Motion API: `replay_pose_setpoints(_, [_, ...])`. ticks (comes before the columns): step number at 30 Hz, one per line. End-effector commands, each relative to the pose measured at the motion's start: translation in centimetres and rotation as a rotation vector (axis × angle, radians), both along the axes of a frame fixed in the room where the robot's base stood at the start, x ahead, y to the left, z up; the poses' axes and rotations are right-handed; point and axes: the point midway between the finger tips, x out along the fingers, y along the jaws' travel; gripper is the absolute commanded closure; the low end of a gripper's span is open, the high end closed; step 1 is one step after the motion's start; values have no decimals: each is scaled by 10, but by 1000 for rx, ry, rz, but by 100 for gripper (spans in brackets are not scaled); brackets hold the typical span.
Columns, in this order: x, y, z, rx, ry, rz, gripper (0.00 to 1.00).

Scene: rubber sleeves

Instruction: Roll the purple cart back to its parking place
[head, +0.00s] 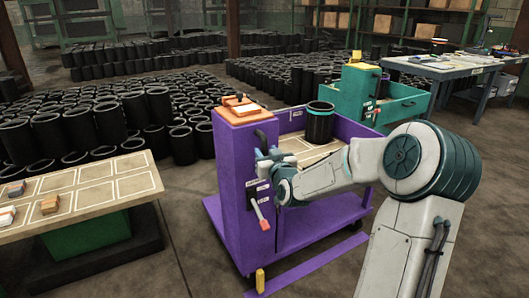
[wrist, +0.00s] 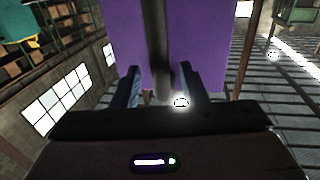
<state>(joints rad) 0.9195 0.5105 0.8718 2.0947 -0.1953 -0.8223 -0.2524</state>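The purple cart (head: 234,175) stands in the middle of the head view, with a tall end panel and a low tray. A dark upright handle bar (wrist: 159,45) is on its panel. My gripper (head: 268,165) is at the handle; in the wrist view my gripper (wrist: 160,88) has a finger on each side of the bar, with gaps showing, so it looks open around it. A purple stripe (head: 310,266) lies on the floor along the cart's near side, apart from its base. A black sleeve with a teal band (head: 320,125) stands in the cart.
A table with marked cells (head: 95,190) is at the left. A green cart (head: 405,104) stands behind, near a workbench (head: 450,66). Many black sleeves (head: 60,130) crowd the floor behind. Bare floor shows at the front left.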

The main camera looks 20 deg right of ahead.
Motion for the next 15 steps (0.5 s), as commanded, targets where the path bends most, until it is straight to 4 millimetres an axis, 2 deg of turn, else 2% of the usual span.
replay_pose_setpoints(6, [22, 1, 0, 0, 0, 0, 61])
replay_pose_setpoints(15, [27, 1, 0, -1, 1, 0, 61])
